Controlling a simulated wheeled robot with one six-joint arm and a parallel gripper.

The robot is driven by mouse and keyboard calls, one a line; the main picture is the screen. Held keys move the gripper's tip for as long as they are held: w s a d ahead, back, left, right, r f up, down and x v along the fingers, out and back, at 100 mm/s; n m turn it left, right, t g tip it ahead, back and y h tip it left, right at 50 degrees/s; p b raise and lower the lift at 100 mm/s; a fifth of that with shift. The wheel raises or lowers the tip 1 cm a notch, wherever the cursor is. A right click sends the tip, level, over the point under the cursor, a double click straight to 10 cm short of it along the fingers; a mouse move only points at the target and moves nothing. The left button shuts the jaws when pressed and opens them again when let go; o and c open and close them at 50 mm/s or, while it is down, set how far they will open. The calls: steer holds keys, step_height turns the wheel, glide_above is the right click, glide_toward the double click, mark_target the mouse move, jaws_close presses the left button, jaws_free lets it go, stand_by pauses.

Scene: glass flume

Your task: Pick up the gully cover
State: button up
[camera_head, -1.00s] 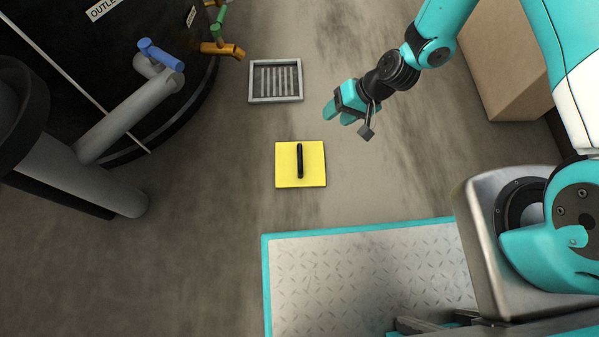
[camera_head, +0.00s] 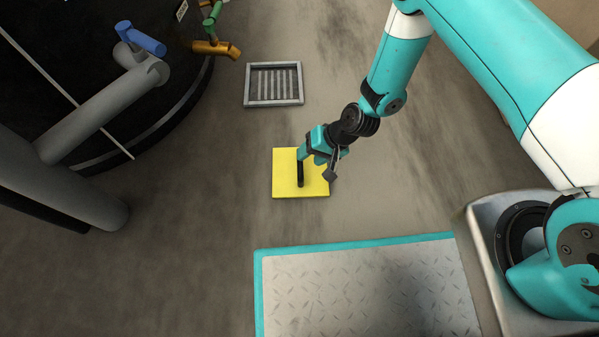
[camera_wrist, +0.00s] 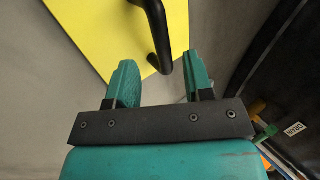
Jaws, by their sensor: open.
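The gully cover (camera_head: 285,184) is a yellow square plate with a black bar handle (camera_head: 300,176), lying on the floor in the middle of the head view. In the wrist view the yellow plate (camera_wrist: 98,28) fills the top, and the black handle (camera_wrist: 156,30) reaches down to between the fingertips. My gripper (camera_head: 307,156) is open over the upper right part of the cover, at the far end of the handle. In the wrist view its two teal fingers (camera_wrist: 160,78) stand on either side of the handle's near end, apart from it. The gripper hides part of the cover in the head view.
A grey-framed floor grate (camera_head: 273,102) lies beyond the cover. A dark round tank with grey pipework (camera_head: 105,112), a blue valve handle (camera_head: 140,38) and an orange valve (camera_head: 215,49) stands at the left. The floor around the cover is clear.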

mark_target(300, 167)
steer(key=b+x, duration=0.4)
steer(key=x, duration=0.1)
steer(key=shift+s+a, duration=0.1)
steer(key=shift+a, duration=0.05)
steer(key=shift+r, duration=0.1)
jaws_close()
